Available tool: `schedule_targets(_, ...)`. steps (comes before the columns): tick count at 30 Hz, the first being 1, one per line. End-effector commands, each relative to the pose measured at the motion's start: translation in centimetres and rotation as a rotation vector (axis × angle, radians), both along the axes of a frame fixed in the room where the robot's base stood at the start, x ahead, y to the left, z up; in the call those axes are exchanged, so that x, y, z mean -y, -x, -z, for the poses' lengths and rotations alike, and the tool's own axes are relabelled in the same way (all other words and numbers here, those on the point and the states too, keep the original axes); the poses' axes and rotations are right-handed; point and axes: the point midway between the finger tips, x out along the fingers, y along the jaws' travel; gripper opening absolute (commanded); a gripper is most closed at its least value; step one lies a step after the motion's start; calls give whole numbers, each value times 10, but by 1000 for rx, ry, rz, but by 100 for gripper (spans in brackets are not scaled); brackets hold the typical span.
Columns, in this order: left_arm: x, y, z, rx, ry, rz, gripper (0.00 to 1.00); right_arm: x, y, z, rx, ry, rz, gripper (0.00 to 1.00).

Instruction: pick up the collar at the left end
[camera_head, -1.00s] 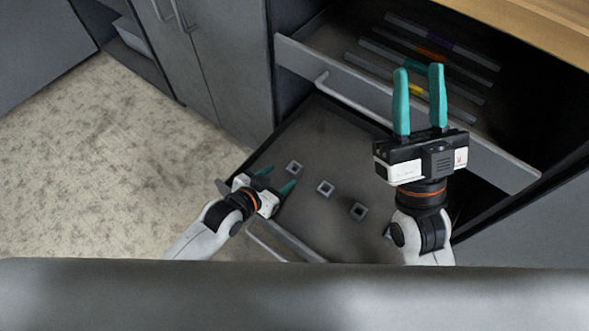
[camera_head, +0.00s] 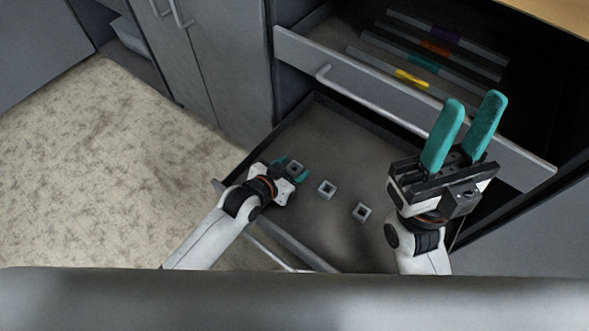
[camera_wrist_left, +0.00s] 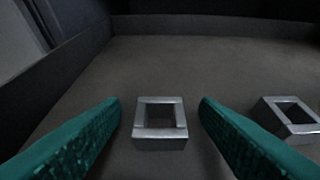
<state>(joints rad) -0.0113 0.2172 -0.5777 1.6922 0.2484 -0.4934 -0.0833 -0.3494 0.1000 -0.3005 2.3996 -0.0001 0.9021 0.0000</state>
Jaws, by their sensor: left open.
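The collar at the left end (camera_head: 296,166) is a small square grey metal ring lying on the floor of the lower drawer. In the left wrist view the collar (camera_wrist_left: 160,124) lies between the two teal fingers, apart from both. My left gripper (camera_head: 291,170) is open around it and low in the drawer; its fingertips also show in the left wrist view (camera_wrist_left: 160,104). A middle collar (camera_head: 327,189) and a right collar (camera_head: 361,212) lie in a slanting row to the right. My right gripper (camera_head: 478,112) is open and empty, pointing up above the drawers' right side.
The lower drawer (camera_head: 345,140) is pulled out, with bare floor around the collars. The upper drawer (camera_head: 330,78) is partly open behind it and holds several grey bars with coloured bands (camera_head: 412,78). Closed cabinet doors (camera_head: 205,60) stand at left.

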Motion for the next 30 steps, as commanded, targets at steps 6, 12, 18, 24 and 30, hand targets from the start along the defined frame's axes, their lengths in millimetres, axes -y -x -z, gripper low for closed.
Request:
schedule_targets(6,0,0,-1,0,0,0,50,0,0,-1,-1,0,0,36)
schedule_targets(12,0,0,-1,0,0,0,17,0,0,-1,-2,1,0,36)
schedule_targets(18,0,0,-1,1,1,0,6,0,0,-1,-2,1,0,36)
schedule_targets(24,0,0,-6,1,0,0,6,0,0,-4,-3,1,0,36)
schedule_targets(30,0,0,-29,3,1,0,6,-1,-2,-17,-10,3,0,36)
